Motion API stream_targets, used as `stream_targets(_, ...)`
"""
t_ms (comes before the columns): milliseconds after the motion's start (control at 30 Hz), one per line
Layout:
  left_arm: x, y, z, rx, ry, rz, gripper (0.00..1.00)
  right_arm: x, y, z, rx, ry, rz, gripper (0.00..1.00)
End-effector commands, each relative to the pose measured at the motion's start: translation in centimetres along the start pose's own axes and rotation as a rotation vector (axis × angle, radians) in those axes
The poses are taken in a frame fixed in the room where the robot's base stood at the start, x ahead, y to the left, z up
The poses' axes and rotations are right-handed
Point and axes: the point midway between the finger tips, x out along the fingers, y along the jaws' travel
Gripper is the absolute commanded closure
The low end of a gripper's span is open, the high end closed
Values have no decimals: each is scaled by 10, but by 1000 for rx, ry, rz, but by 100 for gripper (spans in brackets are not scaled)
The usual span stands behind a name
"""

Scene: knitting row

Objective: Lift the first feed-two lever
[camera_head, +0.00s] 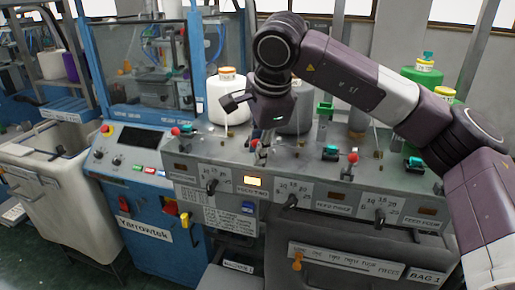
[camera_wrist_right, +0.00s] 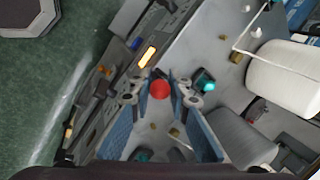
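The knitting machine's grey panel (camera_head: 230,163) carries a row of red-balled levers. The lever under my right gripper (camera_head: 261,136) is the one above the lit amber window (camera_head: 253,181), in the feed-two section. Its red ball (camera_wrist_right: 160,89) sits between the two fingertips of my right gripper (camera_wrist_right: 161,80) in the right wrist view. The fingertips flank the ball closely on both sides and look shut on it. In the head view the gripper partly hides this lever. My left gripper is in neither view.
Another red-balled lever (camera_head: 352,157) stands to the right and one (camera_head: 175,131) to the left. A white yarn cone (camera_head: 228,100) stands close behind the gripper. Teal-topped parts (camera_head: 330,152) and black dials (camera_head: 291,201) crowd the panel.

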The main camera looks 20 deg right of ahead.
Motion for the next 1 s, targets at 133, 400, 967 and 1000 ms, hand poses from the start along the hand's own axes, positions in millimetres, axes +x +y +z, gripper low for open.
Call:
stream_targets(133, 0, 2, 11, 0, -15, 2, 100, 0, 0, 0, 0, 0, 0, 100)
stream_targets(400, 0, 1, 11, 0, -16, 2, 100, -1, 0, 0, 0, -1, 0, 100)
stream_targets(967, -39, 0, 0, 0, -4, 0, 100, -3, -10, -5, 50, -125, 177, 100)
stream_targets(1000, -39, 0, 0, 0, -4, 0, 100, -2, -10, -5, 50, -127, 179, 100)
